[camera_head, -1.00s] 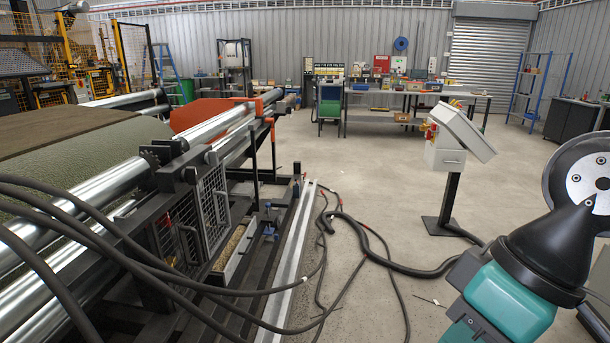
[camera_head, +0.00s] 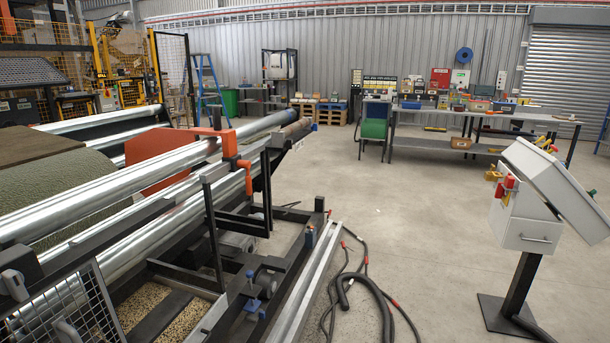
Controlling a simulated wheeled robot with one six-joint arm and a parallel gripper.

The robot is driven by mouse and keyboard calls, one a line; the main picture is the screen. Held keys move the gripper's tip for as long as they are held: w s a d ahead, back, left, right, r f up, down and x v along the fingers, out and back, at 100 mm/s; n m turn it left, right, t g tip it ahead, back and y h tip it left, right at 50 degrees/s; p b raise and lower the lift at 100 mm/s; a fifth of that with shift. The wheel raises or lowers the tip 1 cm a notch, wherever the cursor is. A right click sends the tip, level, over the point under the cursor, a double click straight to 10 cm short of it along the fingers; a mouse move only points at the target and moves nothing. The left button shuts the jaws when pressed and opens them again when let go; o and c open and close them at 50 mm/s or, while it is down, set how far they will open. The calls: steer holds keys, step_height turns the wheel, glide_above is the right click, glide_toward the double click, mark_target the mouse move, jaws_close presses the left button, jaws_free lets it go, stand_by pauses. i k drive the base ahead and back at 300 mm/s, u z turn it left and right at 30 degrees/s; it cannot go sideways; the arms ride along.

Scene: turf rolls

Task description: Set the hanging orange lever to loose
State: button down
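A small orange lever (camera_head: 245,177) hangs down at the front end of the orange bracket, beside the shiny rollers left of centre. The orange bracket (camera_head: 229,143) joins a broad orange plate (camera_head: 160,155) behind the upper roller. The lever's lower end is close to a black upright post, and I cannot tell whether they touch. My gripper is not in view, and no part of my arm shows.
The machine frame with its long rollers (camera_head: 130,185) fills the left side. Hoses (camera_head: 375,298) lie on the floor beside a pale rail (camera_head: 305,285). A grey control box (camera_head: 530,233) stands on a post at right. Open floor lies between.

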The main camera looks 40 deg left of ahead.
mark_target(243, 164)
steer(key=u, duration=0.05)
steer(key=i, duration=1.85)
steer(key=u, duration=0.85)
steer(key=i, duration=0.95)
steer(key=u, duration=1.55)
steer(key=i, duration=0.7)
steer(key=u, duration=0.5)
